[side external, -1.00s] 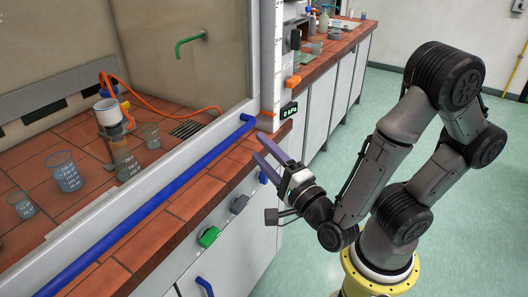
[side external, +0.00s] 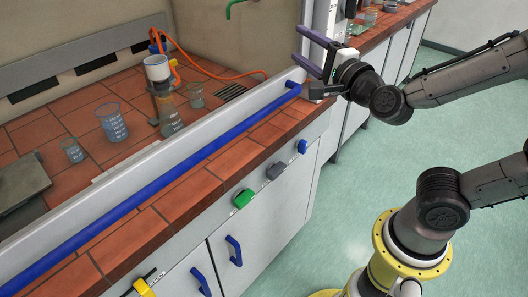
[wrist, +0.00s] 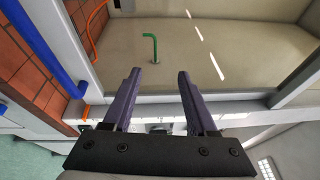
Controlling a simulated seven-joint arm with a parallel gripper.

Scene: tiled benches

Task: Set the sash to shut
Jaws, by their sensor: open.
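The fume hood's sash shows as a pale frame (side external: 225,122) with a long blue handle bar (side external: 165,179) along its lower edge, above the front of the tiled bench. I cannot tell how big a gap there is below it. My gripper (side external: 303,45) is at the right end of the hood, just above the bar's right end and apart from it. Its purple fingers are open and empty. In the wrist view the fingertips (wrist: 159,72) point toward the hood front, with the blue bar (wrist: 50,50) off to the left.
Inside the hood are a blue-filled beaker (side external: 113,122), a smaller beaker (side external: 72,149), a flask (side external: 170,118), an orange hose (side external: 215,72) and a green tap (wrist: 153,45). Green (side external: 243,198), grey (side external: 276,170) and blue (side external: 302,146) knobs stick out below the bench edge.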

